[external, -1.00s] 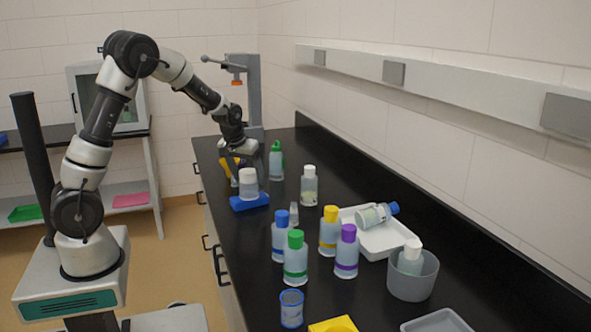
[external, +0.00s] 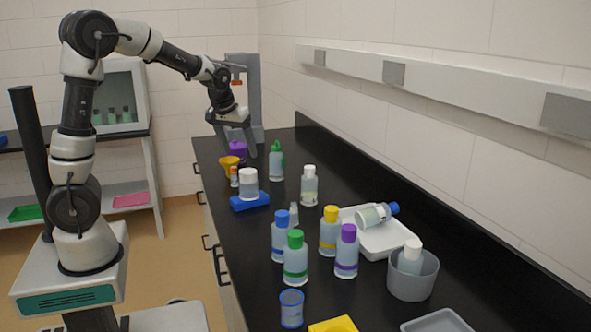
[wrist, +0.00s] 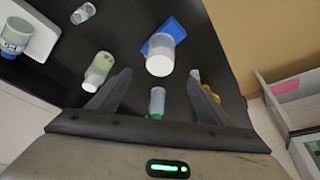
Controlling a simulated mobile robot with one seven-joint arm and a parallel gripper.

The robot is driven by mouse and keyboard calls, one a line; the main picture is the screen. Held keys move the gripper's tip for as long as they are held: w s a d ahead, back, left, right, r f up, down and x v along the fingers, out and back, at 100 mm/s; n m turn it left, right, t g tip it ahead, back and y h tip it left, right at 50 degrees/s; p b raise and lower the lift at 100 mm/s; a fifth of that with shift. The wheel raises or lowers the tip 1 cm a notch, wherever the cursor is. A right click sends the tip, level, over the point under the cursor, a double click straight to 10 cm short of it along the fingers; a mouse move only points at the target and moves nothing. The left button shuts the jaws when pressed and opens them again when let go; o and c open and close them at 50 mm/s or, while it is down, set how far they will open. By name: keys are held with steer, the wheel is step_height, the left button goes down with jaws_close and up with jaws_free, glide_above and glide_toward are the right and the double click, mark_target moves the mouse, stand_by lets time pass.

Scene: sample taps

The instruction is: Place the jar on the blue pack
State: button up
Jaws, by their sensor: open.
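The jar (external: 248,182), clear with a white lid, stands upright on the blue pack (external: 251,203) on the black bench. In the wrist view the jar (wrist: 160,57) shows its white lid and the blue pack (wrist: 172,28) shows beneath and behind it. My gripper (external: 237,148) is raised above the bench, behind the jar and apart from it. In the wrist view its two fingers (wrist: 155,88) are spread wide with nothing held between them.
A green-capped bottle (external: 276,160), a white-capped bottle (external: 309,186), a yellow funnel (external: 229,165) and a purple item (external: 238,150) stand near the jar. Several capped bottles, a white tray (external: 376,240) and a grey tub (external: 412,281) are nearer the camera. A grey stand (external: 250,95) is behind.

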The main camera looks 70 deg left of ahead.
steer(key=s+d+r+m+t+h, duration=0.1)
steer(key=s+d+r+m, duration=0.2)
steer(key=d, duration=0.6)
steer(key=s+d+r+m+t+h, duration=0.1)
steer(key=s+d+r+m+h, duration=0.15)
steer(key=s+d, duration=0.4)
steer(key=s+d+m, duration=0.3)
steer(key=s+d, duration=0.6)
steer(key=d, duration=0.2)
steer(key=shift+f, duration=0.3)
